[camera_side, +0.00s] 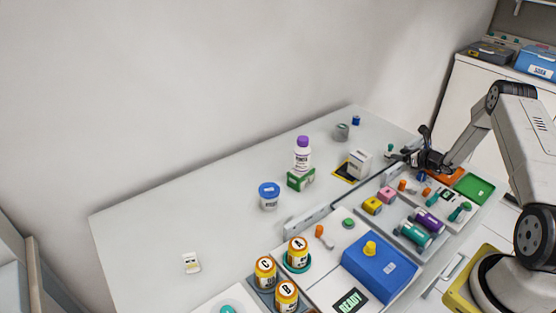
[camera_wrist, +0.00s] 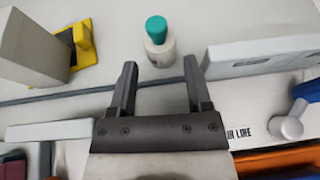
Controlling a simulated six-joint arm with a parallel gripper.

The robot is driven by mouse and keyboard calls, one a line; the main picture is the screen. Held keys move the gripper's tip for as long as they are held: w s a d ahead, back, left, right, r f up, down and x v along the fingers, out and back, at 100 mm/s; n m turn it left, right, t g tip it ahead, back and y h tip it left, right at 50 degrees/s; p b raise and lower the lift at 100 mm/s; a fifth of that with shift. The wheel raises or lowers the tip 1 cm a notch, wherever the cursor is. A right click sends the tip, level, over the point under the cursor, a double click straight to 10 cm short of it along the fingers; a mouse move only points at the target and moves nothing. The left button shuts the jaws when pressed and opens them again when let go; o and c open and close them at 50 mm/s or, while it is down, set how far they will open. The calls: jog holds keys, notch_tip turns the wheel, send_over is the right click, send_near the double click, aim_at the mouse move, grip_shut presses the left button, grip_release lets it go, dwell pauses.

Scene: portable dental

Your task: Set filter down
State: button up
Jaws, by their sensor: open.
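My gripper (camera_side: 414,145) is open, with nothing between its fingers; it also shows from behind in the wrist view (camera_wrist: 161,75). A small white piece with a teal top (camera_wrist: 157,44) stands upright on the grey table just beyond the fingertips, apart from them. It also shows in the side view (camera_side: 390,149), left of my gripper. It may be the filter, but I cannot tell for certain.
A white box (camera_side: 359,164) stands by a yellow-edged pad (camera_side: 346,174). A white raised bar (camera_wrist: 262,54) lies right of the teal-topped piece. A dark line (camera_wrist: 60,96) runs below it. A green tray (camera_side: 475,188) and coloured parts lie near my arm. The table's far left is mostly clear.

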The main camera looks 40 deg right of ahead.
notch_tip(320, 180, up, 7)
jog(key=shift+w, duration=0.15)
jog(key=shift+f, duration=0.15)
dwell(0.6)
jog(key=s+a+r+n+g+y, duration=0.1)
jog(key=a+r+n+g+y, duration=0.25)
jog(key=a+n, duration=0.7)
jog(key=a+r+n+g+y, duration=0.2)
jog(key=a+n+g, duration=0.25)
jog(key=a, duration=1.05)
jog(key=s+a+r+n+g+h, duration=0.1)
jog(key=s+a+r+n+h, duration=0.1)
jog(key=s+a+n, duration=0.5)
jog(key=s+a+r+n+g+h, duration=0.1)
jog(key=s+a+r+n+h, duration=0.1)
jog(key=s+a+n, duration=0.6)
jog(key=shift+s+r+n+g+h, duration=0.4)
jog(key=shift+r+n, duration=0.45)
jog(key=shift+n, duration=2.45)
jog(key=shift+w+a, duration=0.1)
